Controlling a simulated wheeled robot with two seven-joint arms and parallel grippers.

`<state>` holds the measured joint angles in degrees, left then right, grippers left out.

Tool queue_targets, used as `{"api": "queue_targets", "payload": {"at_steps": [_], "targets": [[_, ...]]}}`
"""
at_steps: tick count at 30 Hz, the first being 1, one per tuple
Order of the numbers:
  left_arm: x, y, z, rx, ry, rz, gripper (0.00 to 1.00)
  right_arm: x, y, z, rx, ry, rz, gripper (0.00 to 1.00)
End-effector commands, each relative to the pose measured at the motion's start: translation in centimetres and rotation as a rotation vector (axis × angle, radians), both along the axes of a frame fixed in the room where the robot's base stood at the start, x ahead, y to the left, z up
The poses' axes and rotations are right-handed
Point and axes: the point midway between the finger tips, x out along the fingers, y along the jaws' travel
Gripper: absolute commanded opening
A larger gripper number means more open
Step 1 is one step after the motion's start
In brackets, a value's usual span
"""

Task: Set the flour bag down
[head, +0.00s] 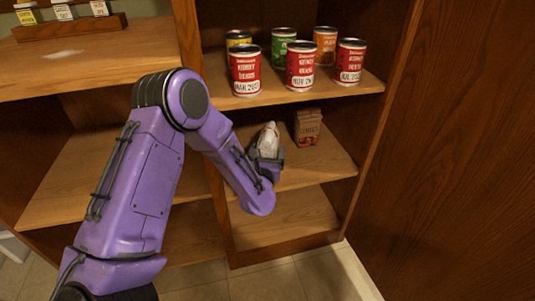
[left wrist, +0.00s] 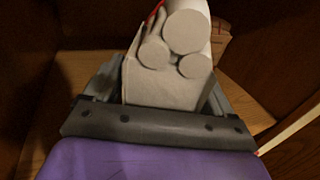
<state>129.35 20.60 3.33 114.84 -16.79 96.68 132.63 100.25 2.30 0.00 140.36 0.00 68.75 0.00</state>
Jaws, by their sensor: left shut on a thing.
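The flour bag (head: 268,140) is a whitish bag held at the middle shelf of the open cabinet, slightly tilted in the head view. My left gripper (head: 266,158) is shut on it. In the left wrist view the bag (left wrist: 168,75) fills the space between the fingers of the left gripper (left wrist: 160,95), and its near face shows round grey shapes. The middle shelf (head: 320,165) lies around and behind the bag. Whether the bag's bottom touches the shelf is hidden by the gripper. My right gripper is not in view.
A brown printed bag (head: 308,128) stands on the same shelf, just right of the flour bag. Several cans, such as a red one (head: 245,72), stand on the shelf above. A cabinet side wall (head: 375,120) bounds the right. The bottom shelf (head: 290,215) looks empty.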

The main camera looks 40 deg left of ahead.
Motion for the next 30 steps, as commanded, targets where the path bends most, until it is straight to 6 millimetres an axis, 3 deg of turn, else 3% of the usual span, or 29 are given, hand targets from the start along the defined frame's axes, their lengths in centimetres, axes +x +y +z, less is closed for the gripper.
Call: {"api": "queue_targets", "payload": {"at_steps": [5, 6, 7, 14, 17, 30], "targets": [[0.1, 0.0, 0.0, -0.001, -0.005, 0.001, 0.09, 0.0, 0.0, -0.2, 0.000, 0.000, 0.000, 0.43], [0.0, 0.0, -0.1, -0.001, 0.000, 0.000, 0.94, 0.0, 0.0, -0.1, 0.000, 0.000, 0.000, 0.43], [0.0, 0.0, -0.1, -0.001, 0.000, 0.000, 1.00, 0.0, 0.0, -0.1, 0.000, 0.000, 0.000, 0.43], [0.0, 0.0, 0.2, 0.000, -0.001, 0.000, 1.00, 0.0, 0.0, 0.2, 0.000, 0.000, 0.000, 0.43], [-0.8, -0.5, 0.2, -0.001, 0.000, -0.001, 1.00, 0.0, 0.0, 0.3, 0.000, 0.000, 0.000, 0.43], [-9.7, -5.0, 0.1, 0.000, 0.001, -0.002, 1.00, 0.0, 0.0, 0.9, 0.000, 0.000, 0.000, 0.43]]}}
